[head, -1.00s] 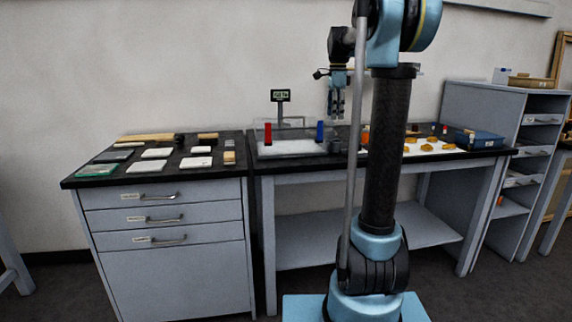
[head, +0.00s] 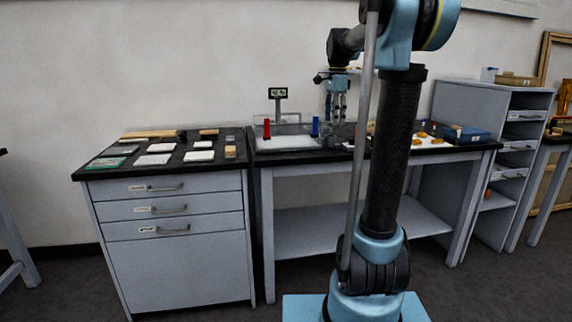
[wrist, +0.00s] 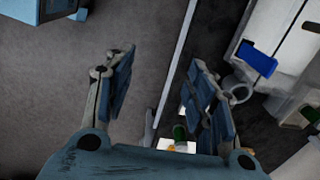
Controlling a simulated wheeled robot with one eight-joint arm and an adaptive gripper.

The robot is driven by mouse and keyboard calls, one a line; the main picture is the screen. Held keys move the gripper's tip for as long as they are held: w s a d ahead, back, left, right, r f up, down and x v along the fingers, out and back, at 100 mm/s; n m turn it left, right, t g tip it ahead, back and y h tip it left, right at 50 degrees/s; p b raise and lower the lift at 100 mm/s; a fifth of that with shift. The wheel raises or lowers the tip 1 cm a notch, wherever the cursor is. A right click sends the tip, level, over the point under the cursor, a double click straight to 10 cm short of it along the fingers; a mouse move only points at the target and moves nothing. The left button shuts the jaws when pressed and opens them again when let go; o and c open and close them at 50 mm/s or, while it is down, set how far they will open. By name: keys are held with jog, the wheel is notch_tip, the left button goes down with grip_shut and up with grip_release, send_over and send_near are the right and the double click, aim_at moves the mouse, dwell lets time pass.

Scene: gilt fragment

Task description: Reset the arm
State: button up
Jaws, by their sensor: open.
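My gripper (head: 336,106) hangs from my raised arm above the back bench, pointing down, right of the blue upright piece (head: 315,127). In the wrist view my gripper (wrist: 160,90) has its two fingers wide apart with nothing between them. The grey floor and a table edge show beyond the fingers. The blue piece also shows in the wrist view (wrist: 257,58), to the right of the fingers. My arm's column hides part of the bench.
A dark-topped drawer cabinet (head: 165,225) with flat samples stands left. The back bench carries a red upright piece (head: 266,129), a small display (head: 278,93), orange fragments and a blue tray (head: 468,135). A grey shelf unit (head: 480,115) stands right. Floor is clear in front.

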jog(key=s+f+n+t, duration=0.1)
jog(key=s+f+n, duration=0.35)
jog(key=s, duration=0.55)
jog(key=s+f+n, duration=0.4)
jog(key=s+f, duration=0.2)
jog(key=s, duration=0.3)
jog(key=s+f+n+t, duration=0.1)
jog(key=s+f+n, duration=0.6)
jog(key=s+f, duration=0.8)
notch_tip(320, 180, down, 3)
jog(key=shift+s+d+r+n, duration=0.1)
jog(key=shift+s+d+n, duration=0.05)
jog(key=shift+s+n, duration=0.25)
